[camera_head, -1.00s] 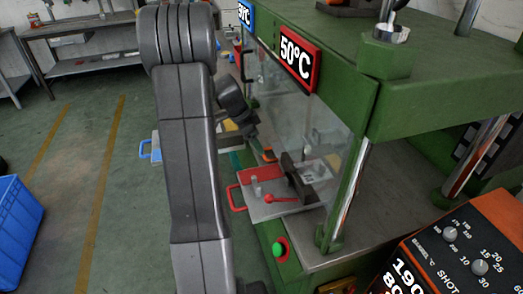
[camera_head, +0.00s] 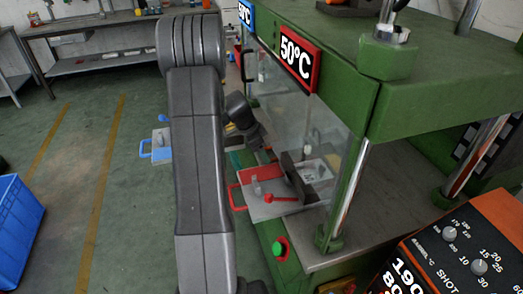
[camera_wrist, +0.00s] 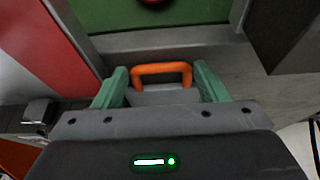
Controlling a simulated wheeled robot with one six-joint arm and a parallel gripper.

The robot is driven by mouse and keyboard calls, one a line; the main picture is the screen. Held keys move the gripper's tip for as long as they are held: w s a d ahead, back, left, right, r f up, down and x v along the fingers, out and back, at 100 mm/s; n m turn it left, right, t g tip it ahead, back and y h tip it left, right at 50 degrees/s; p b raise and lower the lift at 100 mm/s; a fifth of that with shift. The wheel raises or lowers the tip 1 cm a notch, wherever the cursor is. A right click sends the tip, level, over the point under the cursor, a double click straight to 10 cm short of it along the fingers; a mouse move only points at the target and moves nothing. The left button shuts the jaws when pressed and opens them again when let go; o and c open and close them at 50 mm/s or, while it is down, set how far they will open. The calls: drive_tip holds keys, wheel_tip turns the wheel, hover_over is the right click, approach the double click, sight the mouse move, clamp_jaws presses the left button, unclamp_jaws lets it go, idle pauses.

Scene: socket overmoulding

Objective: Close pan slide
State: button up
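An orange U-shaped handle (camera_wrist: 161,69) on a grey plate (camera_wrist: 160,96) shows in the wrist view; I take it for the handle of the pan slide. My gripper (camera_wrist: 160,76) is open, with one green finger on each side of the handle. The handle lies between the fingertips, with a gap at either side. In the head view my wrist (camera_head: 243,113) is at the left side of the green press (camera_head: 345,95); my fingers cannot be made out clearly there.
In the head view, a red-handled plate (camera_head: 268,205) sits at the press's near side and a blue-handled one (camera_head: 160,146) sticks out farther back. A clear guard panel (camera_head: 290,115) covers the press's side. A blue crate (camera_head: 15,225) stands on the floor at left; the floor between is free.

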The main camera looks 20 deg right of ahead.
drive_tip(key=shift+s+d+f+b, duration=0.1)
drive_tip(key=shift+d+f+b, duration=0.1)
drive_tip(key=shift+d+b, duration=0.65)
drive_tip(key=shift+c, duration=0.3)
drive_tip(key=shift+s+a+r, duration=0.1)
drive_tip(key=shift+a+r, duration=0.05)
drive_tip(key=shift+c, duration=1.4)
drive_tip(key=shift+r, duration=0.1)
drive_tip(key=o, duration=0.5)
drive_tip(key=shift+s, duration=0.25)
drive_tip(key=shift+w, duration=0.1)
drive_tip(key=shift+o, duration=0.4)
drive_tip(key=shift+a+r, duration=0.1)
